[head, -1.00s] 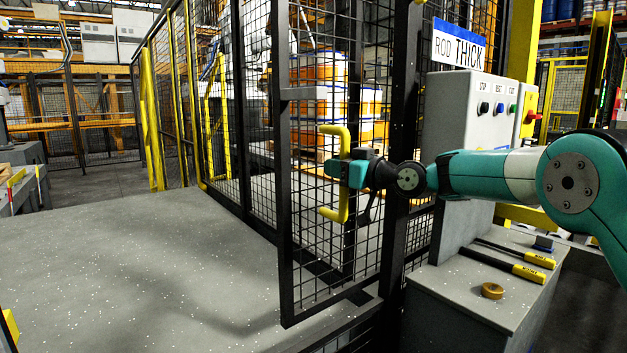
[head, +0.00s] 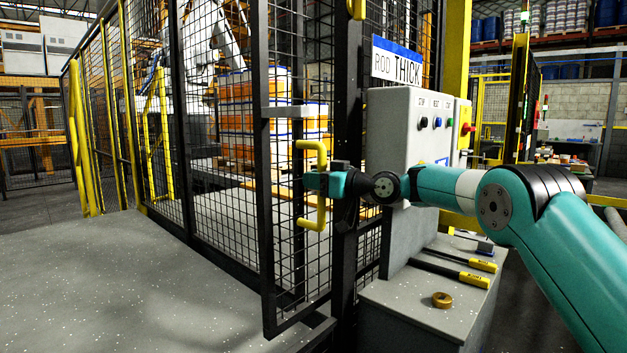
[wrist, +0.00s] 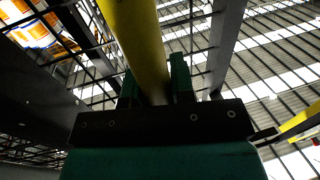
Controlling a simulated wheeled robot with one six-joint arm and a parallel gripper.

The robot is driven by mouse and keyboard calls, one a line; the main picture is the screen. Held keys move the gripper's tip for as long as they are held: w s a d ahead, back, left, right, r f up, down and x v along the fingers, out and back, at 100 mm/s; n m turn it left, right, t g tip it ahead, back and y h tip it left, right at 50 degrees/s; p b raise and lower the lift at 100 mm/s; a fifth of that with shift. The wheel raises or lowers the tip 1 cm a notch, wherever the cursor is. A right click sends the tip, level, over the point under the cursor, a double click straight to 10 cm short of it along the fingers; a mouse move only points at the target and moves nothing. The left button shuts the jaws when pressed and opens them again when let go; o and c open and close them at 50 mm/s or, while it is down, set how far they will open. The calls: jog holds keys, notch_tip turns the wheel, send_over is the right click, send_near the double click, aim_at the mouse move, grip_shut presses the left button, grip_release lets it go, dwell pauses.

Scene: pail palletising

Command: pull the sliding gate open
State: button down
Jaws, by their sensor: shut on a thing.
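The sliding gate (head: 268,215) is a black mesh panel in a dark frame, standing upright left of the control box. Its yellow C-shaped handle (head: 321,160) sticks out on the near side. My gripper (head: 312,182) is shut on the upright bar of the handle. In the wrist view the yellow handle bar (wrist: 135,40) runs between the two green fingers (wrist: 158,82). The far sides of the fingers are hidden behind the bar in the head view.
A grey control box (head: 395,135) with buttons and a "ROD THICK" sign (head: 397,62) stands right of the gate. Below it, a grey cabinet top (head: 400,300) carries yellow-handled tools (head: 470,279) and a tape roll (head: 442,300). Stacked pails (head: 255,115) stand behind the mesh.

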jog(key=c, duration=1)
grip_release()
jog(key=shift+w+a+r, duration=0.1)
jog(key=shift+o, duration=0.2)
jog(key=shift+d, duration=0.2)
jog(key=b+v, duration=0.4)
jog(key=v, duration=1.3)
jog(key=shift+b, duration=0.3)
jog(key=shift+s, duration=0.2)
